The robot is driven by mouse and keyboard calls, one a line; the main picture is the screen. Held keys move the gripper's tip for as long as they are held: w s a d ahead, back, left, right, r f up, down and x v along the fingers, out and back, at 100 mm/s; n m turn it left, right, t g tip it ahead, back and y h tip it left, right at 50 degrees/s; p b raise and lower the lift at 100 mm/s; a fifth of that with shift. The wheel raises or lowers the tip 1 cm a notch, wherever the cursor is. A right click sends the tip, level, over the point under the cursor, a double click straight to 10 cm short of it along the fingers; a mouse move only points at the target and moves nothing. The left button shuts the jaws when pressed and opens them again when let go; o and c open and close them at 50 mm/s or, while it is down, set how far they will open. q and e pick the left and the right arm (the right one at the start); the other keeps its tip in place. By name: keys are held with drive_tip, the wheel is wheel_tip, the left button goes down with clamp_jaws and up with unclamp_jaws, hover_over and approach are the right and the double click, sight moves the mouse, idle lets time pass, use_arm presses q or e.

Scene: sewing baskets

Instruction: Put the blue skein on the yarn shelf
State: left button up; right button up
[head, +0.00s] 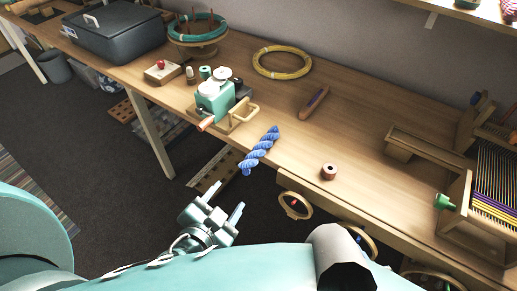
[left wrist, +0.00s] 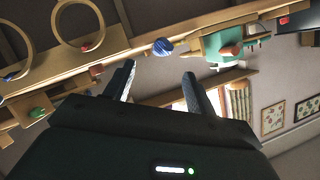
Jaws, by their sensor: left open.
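The blue skein (head: 259,152) is a twisted blue hank on the wooden table, its near end reaching over the front edge. It also shows in the left wrist view (left wrist: 163,47), beyond the fingertips. My left gripper (head: 224,198) is open and empty, in front of the table edge, below the skein in the picture and apart from it. Its two fingers show spread in the left wrist view (left wrist: 158,74). A wall shelf (head: 462,13) with coloured items shows partly at the top right; I cannot tell whether it is the yarn shelf. My right gripper is not seen.
Hoops (head: 295,205) hang at the front edge. The table's middle is mostly clear.

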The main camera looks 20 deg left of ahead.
sight(243, 171)
use_arm(q)
drive_tip(key=x, duration=0.6)
drive_tip(key=shift+w+f, duration=0.1)
drive_tip(key=shift+w, duration=0.2)
drive_tip(key=x, duration=0.1)
drive_tip(key=p+x, duration=0.1)
drive_tip(key=x, duration=0.2)
drive_tip(key=shift+w+r, duration=0.25)
drive_tip(key=shift+w, duration=0.2)
drive_tip(key=shift+w+f, duration=0.15)
drive_tip(key=shift+w, duration=0.2)
drive_tip(key=shift+c, duration=0.7)
drive_tip(key=c, duration=1)
